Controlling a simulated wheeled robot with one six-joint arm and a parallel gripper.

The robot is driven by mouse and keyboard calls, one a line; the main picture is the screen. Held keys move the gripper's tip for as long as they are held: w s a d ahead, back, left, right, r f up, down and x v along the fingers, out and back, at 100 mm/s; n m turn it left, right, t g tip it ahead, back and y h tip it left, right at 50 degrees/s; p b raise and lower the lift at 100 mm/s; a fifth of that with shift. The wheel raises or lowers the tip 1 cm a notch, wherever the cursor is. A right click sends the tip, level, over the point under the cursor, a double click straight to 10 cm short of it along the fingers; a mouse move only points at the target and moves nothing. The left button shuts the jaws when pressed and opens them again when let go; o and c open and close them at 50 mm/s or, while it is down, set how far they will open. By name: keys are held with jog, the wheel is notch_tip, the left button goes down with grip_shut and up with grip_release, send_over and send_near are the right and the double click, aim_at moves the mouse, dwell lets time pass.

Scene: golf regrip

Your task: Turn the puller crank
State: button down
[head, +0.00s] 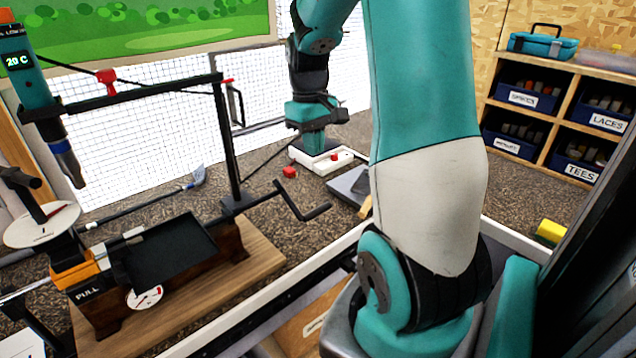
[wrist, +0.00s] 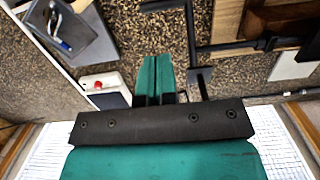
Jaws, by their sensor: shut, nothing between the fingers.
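The puller (head: 165,255) stands on a wooden board at the left in the head view, with a "PULL" label at its front. Its black crank (head: 290,203) sticks out to the right, with a bent arm and a hand grip at the end (head: 318,212). In the wrist view the crank (wrist: 191,28) shows at the top middle, its shaft running right to the puller. My gripper (head: 314,148) points down behind the crank, apart from it. In the wrist view my gripper's teal fingers (wrist: 156,65) are together and empty, left of the crank arm.
A black post (head: 228,150) with a crossbar rises beside the puller. A shelf of labelled bins (head: 555,100) stands at the right.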

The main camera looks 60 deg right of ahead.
jog(key=f+p, duration=0.1)
jog(key=f, duration=0.8)
jog(key=s+f+p, duration=0.1)
jog(key=f, duration=0.3)
jog(key=shift+a+f+p, duration=0.1)
jog(key=shift+f+p, duration=0.2)
jog(key=shift+f, duration=0.1)
jog(key=shift+f, duration=0.2)
